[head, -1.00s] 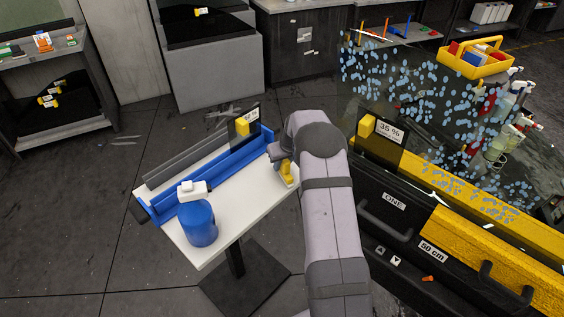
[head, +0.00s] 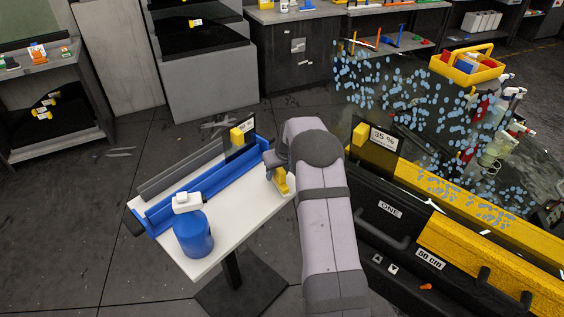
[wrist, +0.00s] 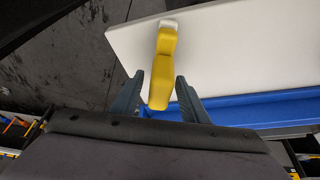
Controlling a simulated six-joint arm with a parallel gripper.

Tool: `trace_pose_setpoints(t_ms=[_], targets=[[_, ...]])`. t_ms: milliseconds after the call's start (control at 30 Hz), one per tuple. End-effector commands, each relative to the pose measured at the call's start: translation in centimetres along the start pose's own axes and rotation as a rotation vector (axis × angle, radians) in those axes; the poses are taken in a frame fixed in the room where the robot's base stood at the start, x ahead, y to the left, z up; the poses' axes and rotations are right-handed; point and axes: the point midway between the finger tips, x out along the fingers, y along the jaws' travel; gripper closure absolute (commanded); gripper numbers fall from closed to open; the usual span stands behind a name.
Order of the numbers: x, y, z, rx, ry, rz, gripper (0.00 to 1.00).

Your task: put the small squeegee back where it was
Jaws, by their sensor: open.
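The small squeegee (head: 281,182), yellow with a pale end, is at the right end of the white table (head: 233,225). In the wrist view the squeegee (wrist: 162,60) points lengthwise between my two fingers, its pale end farthest away over the white top. My gripper (wrist: 155,95) is open, with a finger on each side of the yellow handle and a visible gap on both sides. In the head view my gripper (head: 272,163) is beside the squeegee, and my arm hides part of this area. I cannot tell whether the squeegee touches the tabletop.
A blue rail (head: 208,186) runs along the table's back edge, with a grey strip (head: 180,172) behind it. A blue bottle (head: 193,236) stands at the front left. A dark 35 % film card (head: 374,141) and a wet glass pane (head: 400,100) are right of my arm.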

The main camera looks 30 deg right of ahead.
Motion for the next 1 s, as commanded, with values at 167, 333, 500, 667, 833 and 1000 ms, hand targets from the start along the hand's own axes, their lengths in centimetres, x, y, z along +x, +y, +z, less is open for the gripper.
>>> trace_pose_setpoints(t_ms=[167,333,500,667,833,1000], targets=[[-2.3,0.1,0.0,0.001,0.004,0.002,0.59],[-5.1,0.1,0.0,0.001,0.005,0.002,0.59],[-7.7,0.1,0.0,0.000,0.004,0.003,0.59],[-9.6,0.1,0.0,0.000,0.003,0.002,0.59],[-10.6,0.0,0.1,0.000,0.001,0.001,0.59],[-10.8,0.0,0.1,0.000,0.000,0.001,0.59]])
